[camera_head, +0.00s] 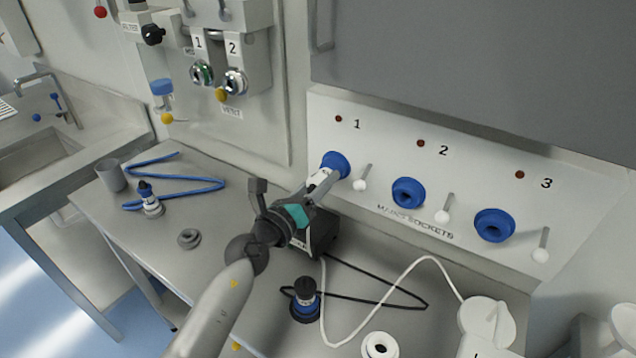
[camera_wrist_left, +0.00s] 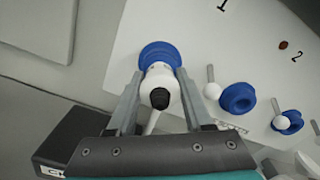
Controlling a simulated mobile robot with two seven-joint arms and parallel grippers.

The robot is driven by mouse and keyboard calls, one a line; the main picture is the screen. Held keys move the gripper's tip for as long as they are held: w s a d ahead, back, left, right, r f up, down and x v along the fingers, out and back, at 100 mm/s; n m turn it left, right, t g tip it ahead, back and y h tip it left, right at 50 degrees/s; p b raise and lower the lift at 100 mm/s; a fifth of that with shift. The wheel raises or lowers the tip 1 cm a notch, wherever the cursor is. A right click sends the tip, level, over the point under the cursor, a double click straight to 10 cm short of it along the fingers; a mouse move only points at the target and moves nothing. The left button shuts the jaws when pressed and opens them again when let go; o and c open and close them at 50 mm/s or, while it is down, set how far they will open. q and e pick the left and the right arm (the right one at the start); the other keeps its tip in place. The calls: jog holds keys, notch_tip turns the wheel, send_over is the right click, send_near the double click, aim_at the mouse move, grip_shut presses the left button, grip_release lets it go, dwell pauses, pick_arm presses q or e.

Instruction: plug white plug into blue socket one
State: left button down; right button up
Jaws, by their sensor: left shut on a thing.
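The white plug (camera_head: 319,179) is between the fingers of my left gripper (camera_head: 328,182), which is shut on it. The plug also shows in the left wrist view (camera_wrist_left: 160,82), with its dark rear end toward the camera. Blue socket one (camera_head: 336,162) is on the white wall panel, under the number 1. In the left wrist view, its blue ring (camera_wrist_left: 160,54) shows just beyond the plug. The plug's front is at the socket's mouth; I cannot tell how deep it sits. My right gripper is not in view.
Blue sockets two (camera_head: 408,192) and three (camera_head: 493,225) are to the right, with white-knobbed levers beside the sockets. A dark box (camera_head: 322,238) stands under my left gripper. A blue-black plug (camera_head: 305,300), cables and a white appliance (camera_head: 487,324) are on the bench.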

pick_arm(q)
jog(key=shift+w+r, duration=0.1)
dwell(0.3)
jog(key=shift+c, duration=1.1)
grip_release()
jog(key=shift+d, duration=0.1)
jog(key=shift+s+a, duration=0.3)
jog(key=p+v, duration=0.1)
jog(key=v, duration=1.3)
jog(key=shift+s, duration=0.2)
